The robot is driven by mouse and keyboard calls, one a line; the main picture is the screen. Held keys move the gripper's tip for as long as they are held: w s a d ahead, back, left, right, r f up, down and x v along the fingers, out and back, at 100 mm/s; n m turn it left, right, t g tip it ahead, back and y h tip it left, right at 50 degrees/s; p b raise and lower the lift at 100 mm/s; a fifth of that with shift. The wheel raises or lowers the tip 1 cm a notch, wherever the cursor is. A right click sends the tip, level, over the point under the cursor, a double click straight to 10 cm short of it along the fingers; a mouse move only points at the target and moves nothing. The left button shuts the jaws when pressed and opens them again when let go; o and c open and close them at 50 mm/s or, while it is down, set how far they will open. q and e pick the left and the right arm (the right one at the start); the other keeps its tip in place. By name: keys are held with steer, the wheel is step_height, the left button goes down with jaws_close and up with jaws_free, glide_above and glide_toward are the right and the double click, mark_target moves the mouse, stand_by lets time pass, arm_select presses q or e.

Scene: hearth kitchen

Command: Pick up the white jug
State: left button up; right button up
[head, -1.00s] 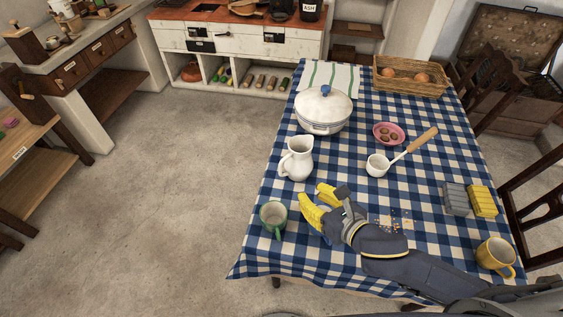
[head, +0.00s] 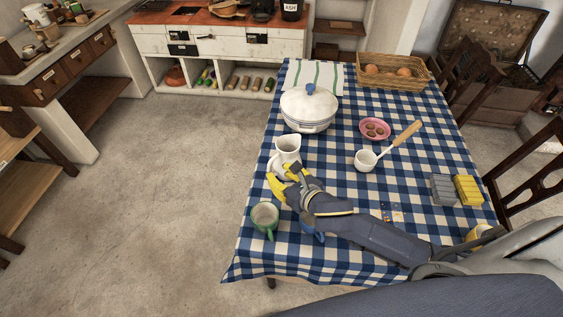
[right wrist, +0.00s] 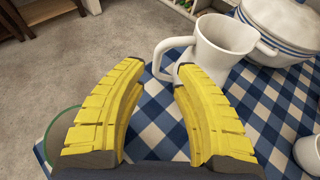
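The white jug (head: 287,150) stands upright on the checked tablecloth near the table's left edge. In the right wrist view the jug (right wrist: 222,50) is just beyond the fingertips, its handle (right wrist: 172,60) turned left towards the gap between the fingers. My right gripper (head: 282,176) is open and empty, right in front of the jug in the head view; its yellow fingers (right wrist: 158,70) are spread wide in the right wrist view. The fingers hide the jug's lower part in the head view. My left gripper is not in view.
A green mug (head: 265,218) stands close in front of my right gripper. A white lidded pot (head: 308,110) is just behind the jug. A white ladle (head: 367,160), a pink bowl (head: 375,129) and two sponges (head: 455,190) lie to the right. The table's left edge is near.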

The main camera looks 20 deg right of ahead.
mark_target(270, 166)
steer(key=shift+x, duration=3.1)
steer(key=shift+c, duration=0.2)
steer(key=shift+d, duration=0.1)
jaws_close()
steer(key=shift+r, duration=0.1)
